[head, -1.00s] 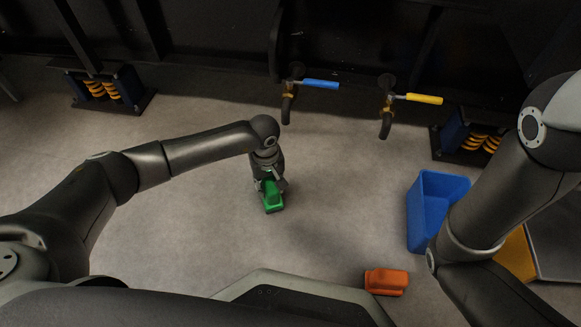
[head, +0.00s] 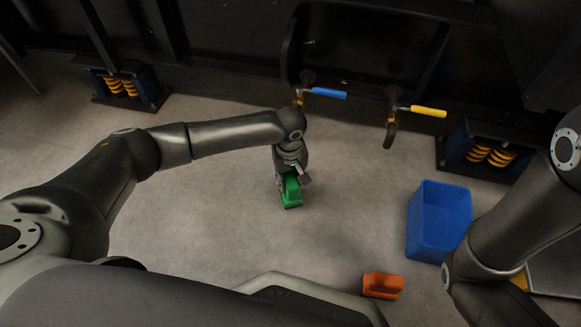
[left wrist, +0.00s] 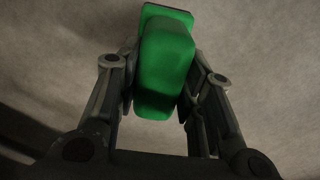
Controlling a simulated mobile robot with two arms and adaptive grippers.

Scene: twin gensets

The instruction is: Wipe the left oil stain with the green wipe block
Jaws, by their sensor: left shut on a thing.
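The green wipe block (head: 291,192) is in my left gripper (head: 292,178), near the middle of the floor in the head view. In the left wrist view the green block (left wrist: 164,62) sits between the two fingers of the gripper (left wrist: 160,85), which are shut on its upright grip. The block's base is at or near the floor; I cannot tell if it touches. No oil stain can be made out; one under the block or arm would be hidden. My right gripper is not in view; only that arm's links show at right.
An orange block (head: 382,285) lies on the floor at the front. A blue bin (head: 440,222) stands right of centre. Blue (head: 328,93) and yellow (head: 424,111) valve handles are on the dark frame behind. Spring mounts (head: 124,86) stand at its foot.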

